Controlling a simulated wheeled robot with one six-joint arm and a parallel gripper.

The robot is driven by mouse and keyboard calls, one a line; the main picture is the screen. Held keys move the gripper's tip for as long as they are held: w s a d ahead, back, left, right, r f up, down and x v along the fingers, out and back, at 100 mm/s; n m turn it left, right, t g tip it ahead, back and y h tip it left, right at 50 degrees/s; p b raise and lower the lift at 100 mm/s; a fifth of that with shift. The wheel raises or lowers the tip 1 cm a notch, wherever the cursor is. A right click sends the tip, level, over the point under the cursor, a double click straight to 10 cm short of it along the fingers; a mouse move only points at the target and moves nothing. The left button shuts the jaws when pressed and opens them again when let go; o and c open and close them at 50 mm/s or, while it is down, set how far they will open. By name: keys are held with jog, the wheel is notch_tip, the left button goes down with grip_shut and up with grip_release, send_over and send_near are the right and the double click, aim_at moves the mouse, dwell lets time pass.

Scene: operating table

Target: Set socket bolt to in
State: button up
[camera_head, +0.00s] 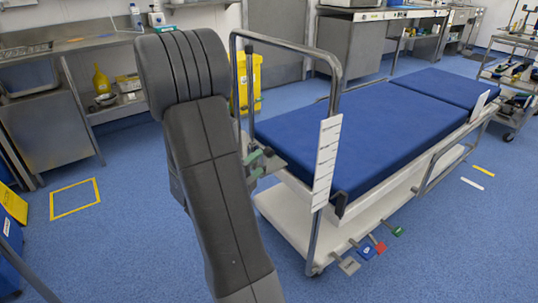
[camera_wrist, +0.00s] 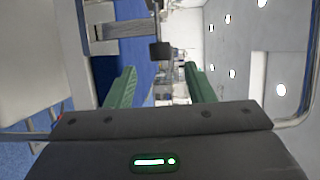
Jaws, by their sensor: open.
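The operating table has a blue mattress (camera_head: 350,125) and a pale base (camera_head: 290,215). In the wrist view, a grey metal bar (camera_wrist: 122,31) carries a dark block-like knob (camera_wrist: 160,51), which may be the socket bolt; I cannot tell its setting. My gripper (camera_wrist: 160,70) has two green fingers, spread apart, with the knob beyond them and between their lines. Nothing is held. In the head view, my gripper (camera_head: 258,163) is partly hidden behind my arm, close to the table's near end. The bolt is not clear there.
A metal rail frame (camera_head: 290,45) rises at the table's near end, beside my arm. A white label panel (camera_head: 326,160) hangs there. Coloured pedals (camera_head: 366,250) stick out low. A yellow bin (camera_head: 246,80) stands behind. Floor at left is mostly clear.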

aim_at(269, 153)
jog(key=x, duration=0.7)
jog(key=shift+w+d+b, duration=0.15)
jog(key=shift+w+b, duration=0.15)
jog(key=shift+b, duration=0.05)
jog(key=shift+c, duration=0.2)
